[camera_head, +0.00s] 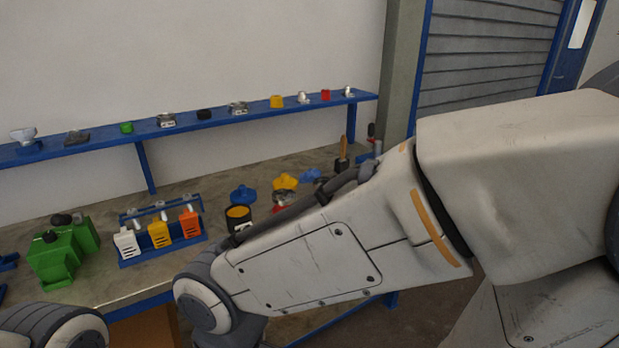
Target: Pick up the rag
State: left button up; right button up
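I cannot clearly make out a rag. A small flat blue item (311,175) lies toward the right back of the workbench (205,185); it is too small to tell whether it is cloth. My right arm crosses the middle and right of the view and hides part of the bench. Part of my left arm shows at the bottom left corner. Neither gripper can be seen.
Green canisters (58,255) stand at the left. A blue wall shelf (200,122) carries several small parts.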

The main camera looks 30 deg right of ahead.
aim_at(308, 177)
jog(key=k, duration=0.6)
jog(key=z, duration=0.6)
jog(key=i, duration=0.55)
jog(key=z, duration=0.7)
jog(key=i, duration=1.6)
jog(key=u, duration=1)
jog(key=i, duration=0.35)
jog(key=u, duration=0.25)
